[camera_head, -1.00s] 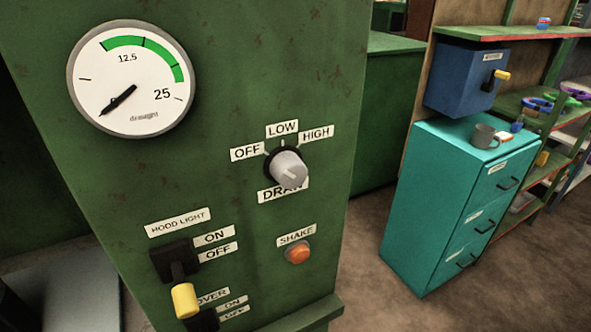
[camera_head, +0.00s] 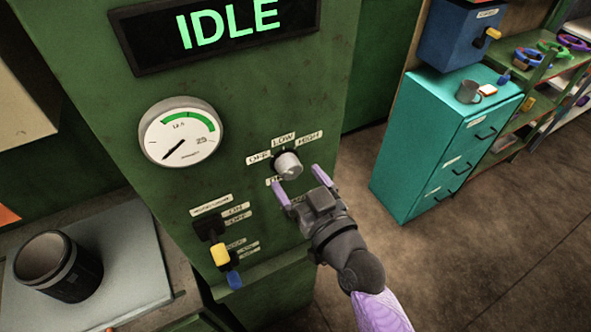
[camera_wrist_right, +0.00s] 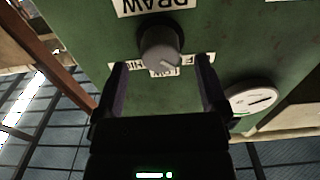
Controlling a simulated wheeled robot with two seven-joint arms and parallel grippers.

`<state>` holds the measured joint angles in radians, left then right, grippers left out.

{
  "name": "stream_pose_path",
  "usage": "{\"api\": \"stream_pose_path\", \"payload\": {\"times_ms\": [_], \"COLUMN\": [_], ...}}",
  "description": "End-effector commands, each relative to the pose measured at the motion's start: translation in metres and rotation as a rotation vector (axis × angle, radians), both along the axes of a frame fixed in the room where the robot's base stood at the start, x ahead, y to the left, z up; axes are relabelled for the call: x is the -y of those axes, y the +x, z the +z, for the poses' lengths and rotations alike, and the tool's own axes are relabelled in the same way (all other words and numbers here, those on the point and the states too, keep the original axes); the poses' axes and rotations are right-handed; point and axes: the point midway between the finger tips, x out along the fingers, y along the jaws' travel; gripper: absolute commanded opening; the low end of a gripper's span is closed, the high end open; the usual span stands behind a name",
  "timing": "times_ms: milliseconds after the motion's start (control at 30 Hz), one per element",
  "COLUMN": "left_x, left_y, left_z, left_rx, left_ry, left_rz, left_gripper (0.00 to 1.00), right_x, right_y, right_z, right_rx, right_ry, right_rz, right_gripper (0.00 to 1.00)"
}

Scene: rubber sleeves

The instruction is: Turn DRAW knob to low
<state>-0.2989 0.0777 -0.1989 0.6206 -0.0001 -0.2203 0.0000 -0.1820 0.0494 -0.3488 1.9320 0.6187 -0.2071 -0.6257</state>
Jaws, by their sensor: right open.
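The DRAW knob (camera_head: 288,165) is a grey round knob on the green panel (camera_head: 340,40), with OFF, LOW and HIGH labels around its upper side. Which label its pointer faces is too small to tell. My right gripper (camera_head: 297,179) is open and empty, its two purple fingers just below and to the right of the knob. In the right wrist view the knob (camera_wrist_right: 160,47) is beyond and roughly between the open fingertips (camera_wrist_right: 163,75), apart from them, with the labels upside down. The DRAW label is partly hidden in the head view. My left gripper is not in view.
The SHAKE button is hidden behind my right arm. A dark cup (camera_head: 60,265) and teal cabinet (camera_head: 440,150) stand either side.

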Motion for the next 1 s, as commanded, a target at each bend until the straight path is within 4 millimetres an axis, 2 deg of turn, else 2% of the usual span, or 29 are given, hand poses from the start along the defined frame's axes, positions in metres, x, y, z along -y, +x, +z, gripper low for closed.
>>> {"api": "stream_pose_path", "payload": {"times_ms": [133, 400, 467, 833, 867, 1000], "left_x": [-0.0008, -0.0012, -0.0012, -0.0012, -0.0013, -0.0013], "left_y": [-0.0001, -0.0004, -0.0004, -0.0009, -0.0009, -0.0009], "left_z": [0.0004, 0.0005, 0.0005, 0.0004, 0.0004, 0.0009], "left_rx": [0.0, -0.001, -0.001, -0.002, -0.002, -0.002], "left_ry": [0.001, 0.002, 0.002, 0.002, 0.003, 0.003], "left_rz": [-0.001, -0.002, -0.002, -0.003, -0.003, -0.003], "left_gripper": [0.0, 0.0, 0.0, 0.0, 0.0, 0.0], "right_x": [-0.0068, -0.008, -0.0079, -0.0077, -0.0077, -0.0076], "right_y": [0.0134, 0.0157, 0.0156, 0.0155, 0.0155, 0.0154], "right_z": [-0.0001, -0.0006, -0.0006, -0.0007, -0.0006, -0.0005], "right_rx": [-0.001, -0.001, -0.001, -0.001, -0.001, -0.004], "right_ry": [0.0, -0.002, -0.002, -0.002, -0.002, 0.004], "right_rz": [0.0, 0.0, 0.0, -0.001, -0.001, -0.001], "right_gripper": [0.92, 0.92, 0.82, 0.03, 0.0, 0.0]}}
